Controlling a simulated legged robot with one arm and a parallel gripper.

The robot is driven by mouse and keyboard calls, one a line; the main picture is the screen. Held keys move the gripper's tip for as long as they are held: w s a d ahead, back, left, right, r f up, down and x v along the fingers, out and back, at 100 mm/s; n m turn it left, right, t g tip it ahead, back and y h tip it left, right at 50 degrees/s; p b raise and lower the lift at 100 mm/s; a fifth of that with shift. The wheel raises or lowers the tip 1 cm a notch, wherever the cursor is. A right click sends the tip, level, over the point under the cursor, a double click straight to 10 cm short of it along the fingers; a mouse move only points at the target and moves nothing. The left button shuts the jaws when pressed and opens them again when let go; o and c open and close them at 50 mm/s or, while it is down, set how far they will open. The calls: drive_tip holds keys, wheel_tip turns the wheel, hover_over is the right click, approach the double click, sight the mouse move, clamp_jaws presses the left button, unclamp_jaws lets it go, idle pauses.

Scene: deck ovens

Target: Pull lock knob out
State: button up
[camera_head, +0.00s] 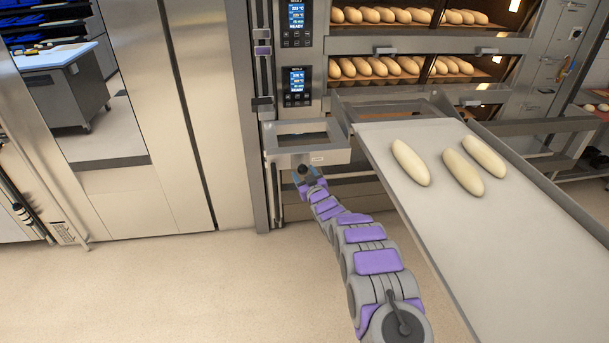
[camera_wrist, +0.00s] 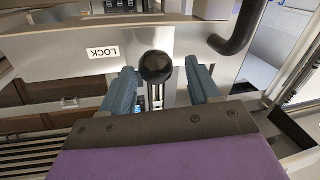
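The lock knob (camera_wrist: 155,66) is a black ball in the wrist view, on a metal front with a white LOCK label (camera_wrist: 103,54) to its left. My gripper (camera_wrist: 163,82) has its two blue-grey fingers apart, one on each side of the knob. A gap shows between the knob and each finger. In the head view the knob (camera_head: 303,169) is a small dark ball at the front of a grey metal frame (camera_head: 335,156), and my gripper (camera_head: 308,175) is at it.
A loading board (camera_head: 440,230) with three pale loaves (camera_head: 461,171) slopes down to the right of my arm. Deck ovens with baked loaves (camera_head: 374,67) stand behind. A curved black handle (camera_wrist: 238,30) is close to the right finger. The floor at left (camera_head: 150,290) is clear.

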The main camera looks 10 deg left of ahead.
drive_tip(key=shift+o, duration=0.5)
drive_tip(key=shift+w+f, duration=0.1)
drive_tip(key=shift+d, duration=0.1)
drive_tip(key=p+v, duration=0.3)
drive_tip(key=v, duration=1.4)
drive_tip(key=shift+f, duration=0.15)
